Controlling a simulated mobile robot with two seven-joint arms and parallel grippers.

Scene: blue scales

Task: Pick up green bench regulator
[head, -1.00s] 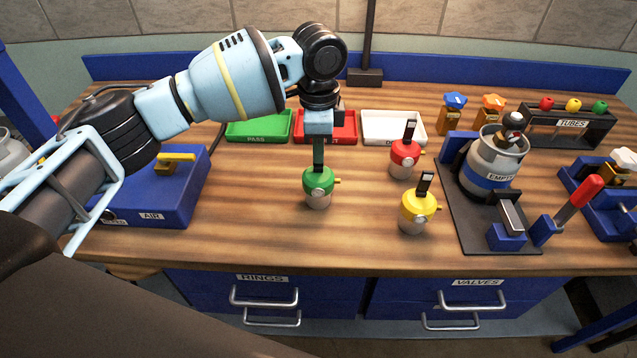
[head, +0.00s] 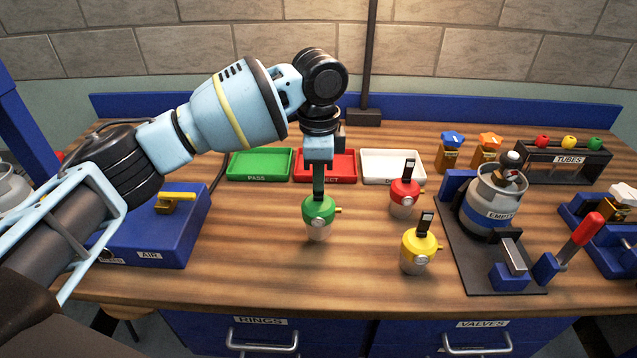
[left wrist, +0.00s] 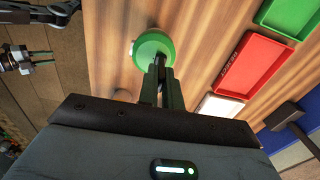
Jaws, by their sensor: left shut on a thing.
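The green bench regulator (head: 318,210) has a green domed cap, a pale lower body, a round gauge and a small yellow nozzle. My left gripper (head: 319,178) points straight down and is shut on the dark stem on its top. The regulator hangs upright, seemingly just above the wooden bench; the gap is hard to judge. In the left wrist view, the green cap (left wrist: 153,47) shows beyond the fingers (left wrist: 160,78), and its far side is partly hidden.
A red regulator (head: 405,190) and a yellow one (head: 421,245) stand to the right. Green (head: 260,177), red (head: 340,178) and white (head: 393,179) trays lie behind. A blue air box (head: 150,235) is at left. The bench front (head: 270,280) is clear.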

